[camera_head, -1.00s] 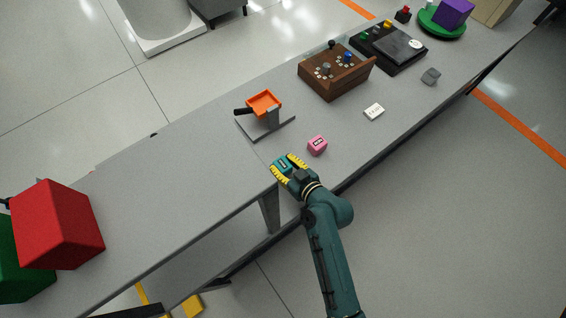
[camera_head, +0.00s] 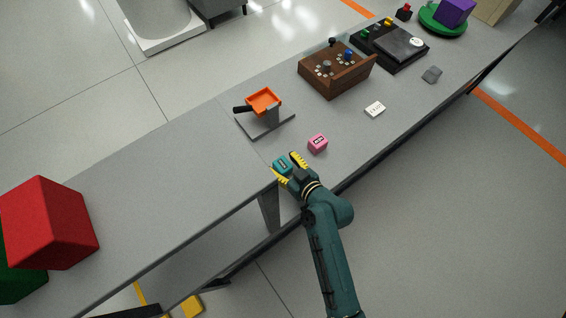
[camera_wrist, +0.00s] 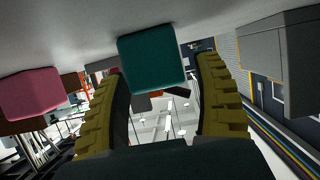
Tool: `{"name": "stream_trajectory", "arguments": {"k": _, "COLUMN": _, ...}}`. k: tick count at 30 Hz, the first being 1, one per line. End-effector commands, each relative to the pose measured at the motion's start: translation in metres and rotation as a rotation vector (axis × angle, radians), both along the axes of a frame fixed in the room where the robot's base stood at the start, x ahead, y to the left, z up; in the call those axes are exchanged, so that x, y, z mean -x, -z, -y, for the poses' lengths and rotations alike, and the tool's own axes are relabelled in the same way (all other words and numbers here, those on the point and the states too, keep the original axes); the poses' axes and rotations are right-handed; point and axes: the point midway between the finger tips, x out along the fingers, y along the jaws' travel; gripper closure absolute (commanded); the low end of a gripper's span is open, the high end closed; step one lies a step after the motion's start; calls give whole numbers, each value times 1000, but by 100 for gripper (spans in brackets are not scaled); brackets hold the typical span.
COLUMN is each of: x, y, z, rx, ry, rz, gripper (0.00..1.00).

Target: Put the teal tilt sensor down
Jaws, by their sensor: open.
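The teal tilt sensor (camera_head: 282,164) is a small cube with a dark label, sitting on the grey table near its front edge. In the wrist view the teal sensor (camera_wrist: 152,60) shows ahead between the two yellow ribbed fingers. My gripper (camera_head: 289,167) is open, with one finger on each side of the sensor and a gap visible beside it. The gripper also shows in the wrist view (camera_wrist: 165,90). I cannot tell whether either finger touches the sensor.
A pink cube (camera_head: 317,144) stands close to the right of the gripper. An orange tray on a stand (camera_head: 265,103) is behind. A white labelled block (camera_head: 375,109) and a brown control box (camera_head: 336,75) lie further right. The table to the left is clear up to a red box (camera_head: 48,222).

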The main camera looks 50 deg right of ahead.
Motion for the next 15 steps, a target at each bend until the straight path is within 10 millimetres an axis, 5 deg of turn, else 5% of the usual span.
{"name": "stream_trajectory", "arguments": {"k": 7, "x": 0, "y": -21, "z": 0, "rx": 0, "ry": 0, "rz": 1, "gripper": 32}}
{"name": "stream_trajectory", "arguments": {"k": 15, "x": 68, "y": -40, "z": -14, "rx": -3, "ry": 5, "rz": -1, "gripper": 32}}
